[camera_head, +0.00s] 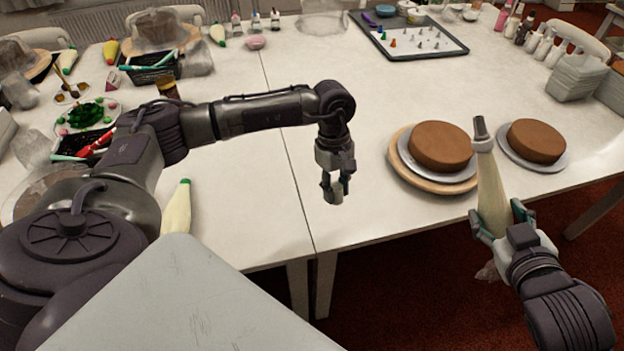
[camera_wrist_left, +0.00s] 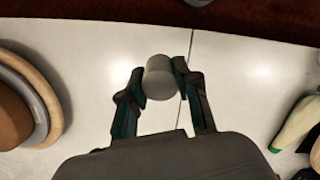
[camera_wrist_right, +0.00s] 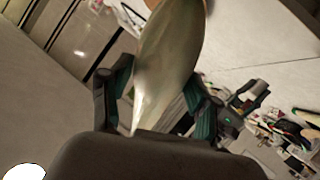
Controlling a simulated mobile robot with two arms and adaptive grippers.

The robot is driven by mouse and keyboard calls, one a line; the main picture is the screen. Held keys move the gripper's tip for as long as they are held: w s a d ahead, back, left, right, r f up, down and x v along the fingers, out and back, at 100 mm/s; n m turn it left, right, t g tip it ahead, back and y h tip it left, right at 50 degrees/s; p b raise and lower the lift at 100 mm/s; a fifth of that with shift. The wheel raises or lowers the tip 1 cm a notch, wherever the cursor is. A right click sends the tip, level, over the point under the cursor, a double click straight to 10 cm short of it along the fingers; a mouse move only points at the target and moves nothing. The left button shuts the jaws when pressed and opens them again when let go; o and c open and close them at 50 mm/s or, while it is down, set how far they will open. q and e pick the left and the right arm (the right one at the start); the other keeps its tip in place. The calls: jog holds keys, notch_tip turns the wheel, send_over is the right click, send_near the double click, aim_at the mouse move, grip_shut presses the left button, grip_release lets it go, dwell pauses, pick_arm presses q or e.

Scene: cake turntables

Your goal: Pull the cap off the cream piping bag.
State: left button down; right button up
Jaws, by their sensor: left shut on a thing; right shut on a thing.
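The cream piping bag (camera_head: 491,185) is pale and stands nearly upright, with a grey metal nozzle (camera_head: 480,132) at its top. My right gripper (camera_head: 500,224) is shut on its lower part, at the table's front edge. The bag also fills the middle of the right wrist view (camera_wrist_right: 166,62). My left gripper (camera_head: 337,187) is shut on a small grey cylindrical cap (camera_head: 334,198), well left of the bag and apart from it. The left wrist view shows this cap (camera_wrist_left: 159,78) between the fingertips, above the white table.
A brown cake (camera_head: 441,146) on a turntable (camera_head: 410,178) stands just left of the bag, and another cake (camera_head: 536,141) stands right of it. A second piping bag with a green tip (camera_head: 177,210) lies at left. The table's middle is clear.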

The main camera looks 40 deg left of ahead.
aim_at(316, 204)
pick_arm(q)
jog(key=shift+w+a+f+n+t+y+b, duration=0.3)
jog(key=shift+w+a+f+n+b, duration=0.6)
jog(key=shift+f, duration=1.15)
jog(key=shift+w+a+f+n+t+y+b, duration=0.1)
jog(key=shift+w+a+f+n+y+b, duration=0.3)
jog(key=shift+a+f+n+b, duration=1.15)
jog(key=shift+w+a+f+n+t+y+b, duration=0.25)
jog(key=shift+w+a+f+n+b, duration=0.4)
jog(key=shift+a+f+n, duration=1.4)
pick_arm(e)
jog(key=w+a+f+n+g+y, duration=0.1)
jog(key=a+f+n+y, duration=0.1)
jog(key=a+f, duration=0.3)
jog(key=shift+f, duration=0.4)
pick_arm(q)
jog(key=shift+d+f+m, duration=0.5)
jog(key=shift+d+f, duration=0.2)
jog(key=shift+f, duration=0.05)
pick_arm(e)
jog(key=shift+w+f, duration=0.1)
jog(key=shift+f, duration=0.1)
pick_arm(q)
jog(key=c, duration=0.7)
grip_release()
jog(key=shift+c, duration=0.2)
pick_arm(e)
jog(key=shift+r, duration=0.1)
